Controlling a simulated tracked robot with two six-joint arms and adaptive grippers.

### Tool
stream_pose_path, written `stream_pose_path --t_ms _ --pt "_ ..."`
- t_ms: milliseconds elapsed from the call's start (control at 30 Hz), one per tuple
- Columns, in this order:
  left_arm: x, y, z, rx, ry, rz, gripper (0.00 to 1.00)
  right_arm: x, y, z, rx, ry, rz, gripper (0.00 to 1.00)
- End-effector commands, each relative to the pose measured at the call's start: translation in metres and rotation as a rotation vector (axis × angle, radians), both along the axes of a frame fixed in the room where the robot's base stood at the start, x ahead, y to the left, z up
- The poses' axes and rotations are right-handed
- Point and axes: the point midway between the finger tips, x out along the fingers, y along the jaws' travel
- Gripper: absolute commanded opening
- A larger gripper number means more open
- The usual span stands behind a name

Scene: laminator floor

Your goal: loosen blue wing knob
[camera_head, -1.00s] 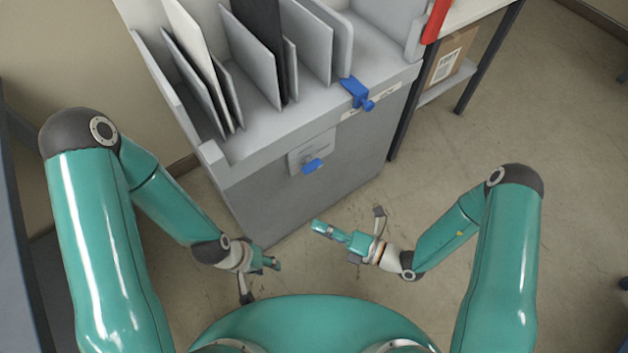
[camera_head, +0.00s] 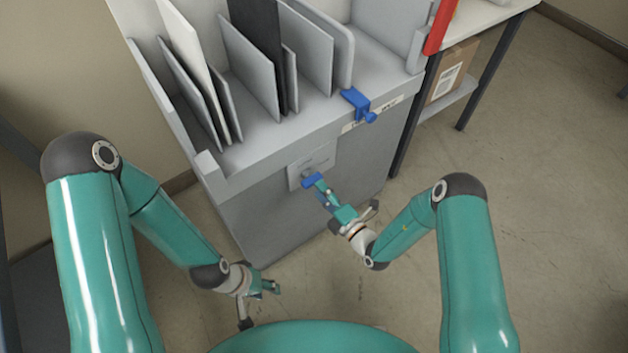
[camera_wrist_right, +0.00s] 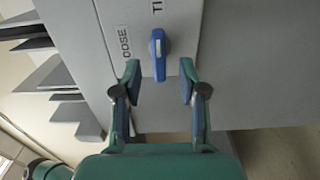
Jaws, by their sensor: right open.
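The blue wing knob (camera_head: 312,180) sits on a light plate (camera_head: 298,170) on the front of the grey cabinet. In the right wrist view the knob (camera_wrist_right: 158,55) has its wing upright, between labels reading "OOSE" and "TI", both partly cut off. My right gripper (camera_head: 348,196) is open in front of the cabinet. In its wrist view, the two fingertips (camera_wrist_right: 159,70) stand apart on either side of the knob's lower end; I see no contact. My left gripper (camera_head: 262,304) looks open and empty, low in front of the cabinet.
A blue clamp-like part (camera_head: 357,103) sits on the cabinet's top edge above the knob. Upright panels (camera_head: 250,65) stand in the cabinet's rack. A table (camera_head: 490,14) with a cardboard box (camera_head: 452,72) beneath stands to the right. Floor (camera_head: 540,180) at right is clear.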

Motion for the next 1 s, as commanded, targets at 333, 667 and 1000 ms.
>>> stream_pose_path --t_ms 333,667,1000 --pt "0.0 0.0 -0.005 0.0 0.0 0.0 0.4 0.037 0.027 -0.001 -0.001 0.0 0.001 0.42" --pt "0.0 0.0 -0.005 0.0 0.0 0.0 0.4 0.04 0.029 -0.001 -0.001 0.002 -0.001 0.42" --pt "0.0 0.0 -0.005 0.0 0.0 0.0 0.4 0.04 0.028 -0.001 -0.002 0.002 -0.001 0.0"
